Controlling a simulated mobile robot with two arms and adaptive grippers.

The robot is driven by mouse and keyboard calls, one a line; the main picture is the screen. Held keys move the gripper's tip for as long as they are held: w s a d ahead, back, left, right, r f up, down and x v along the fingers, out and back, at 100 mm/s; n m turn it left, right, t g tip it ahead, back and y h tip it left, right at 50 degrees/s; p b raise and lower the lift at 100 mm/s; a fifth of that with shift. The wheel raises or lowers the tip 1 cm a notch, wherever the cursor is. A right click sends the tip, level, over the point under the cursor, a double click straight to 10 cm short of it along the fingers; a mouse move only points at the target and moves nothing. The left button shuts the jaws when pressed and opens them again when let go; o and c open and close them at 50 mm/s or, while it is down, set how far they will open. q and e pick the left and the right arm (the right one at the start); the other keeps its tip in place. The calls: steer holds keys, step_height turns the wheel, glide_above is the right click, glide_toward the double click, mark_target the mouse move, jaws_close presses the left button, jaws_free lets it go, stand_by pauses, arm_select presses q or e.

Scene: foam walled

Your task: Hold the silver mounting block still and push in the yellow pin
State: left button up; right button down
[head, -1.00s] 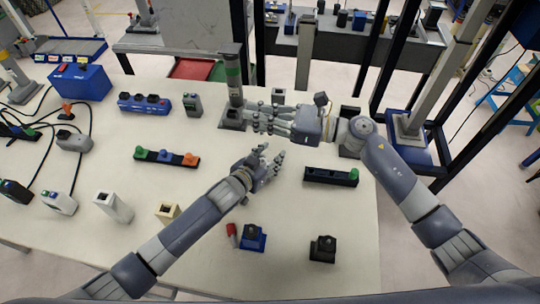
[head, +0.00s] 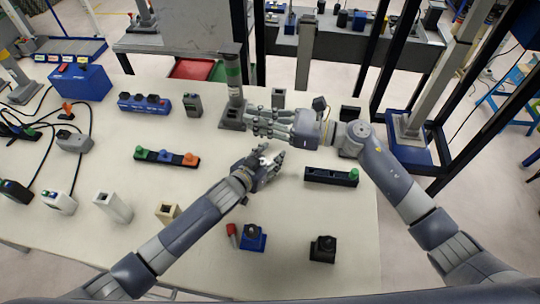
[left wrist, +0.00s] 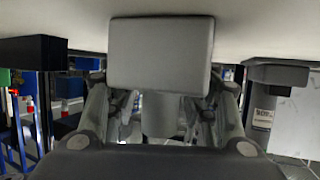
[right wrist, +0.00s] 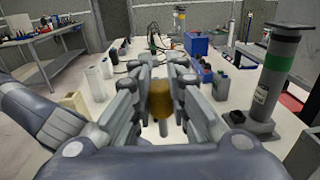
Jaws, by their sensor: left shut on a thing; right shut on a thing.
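My left gripper (head: 268,163) is low over the middle of the table, its fingers closed. In the left wrist view a plain light-grey block (left wrist: 160,55), seemingly the silver mounting block, sits between its fingers (left wrist: 160,112). In the head view the fingers mostly hide the block. My right gripper (head: 266,122) is just beyond the left one, pointing left. In the right wrist view its fingers (right wrist: 160,108) are shut on the brownish-yellow pin (right wrist: 160,98). The pin is hidden in the head view. I cannot tell whether pin and block touch.
A grey post with a green band (head: 234,90) stands just beyond my right gripper's fingertips. A grey holed block (head: 278,97) stands behind that gripper. A black rack (head: 331,177) lies right, a strip with coloured knobs (head: 166,158) left. Blue (head: 252,238) and black (head: 322,249) blocks are in front.

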arm_select(q)
steer(key=shift+s+f, duration=0.1)
steer(key=shift+f, duration=0.05)
arm_select(e)
steer(key=shift+f, duration=4.7)
steer(key=shift+s+a+f, duration=0.1)
steer(key=shift+s+f, duration=0.05)
steer(key=shift+f, duration=0.25)
steer(key=shift+f, duration=0.95)
